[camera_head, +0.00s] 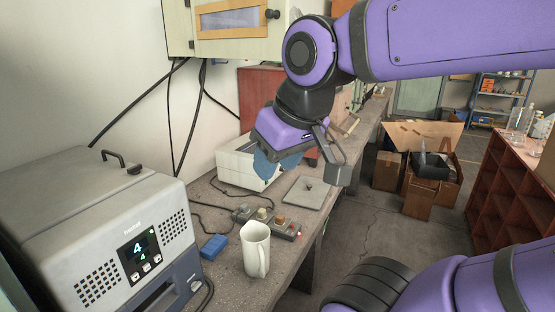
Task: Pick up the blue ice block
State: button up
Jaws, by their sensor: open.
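The fingertips are not clear.
A grey machine (110,235) with a lit display stands at left. A power strip (266,222), a flat grey plate (306,194) and a white device (240,163) lie farther back. Cables run along the bench.

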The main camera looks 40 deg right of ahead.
aim_at(210, 251)
jog(key=i+l+u, duration=0.15)
jog(key=l, duration=0.2)
jog(key=i+l+u, duration=0.2)
jog(key=l, duration=0.2)
jog(key=l+u, duration=0.15)
jog(key=l, duration=0.2)
jog(key=i+l+u, duration=0.15)
jog(key=l, duration=0.3)
jog(key=k, duration=0.05)
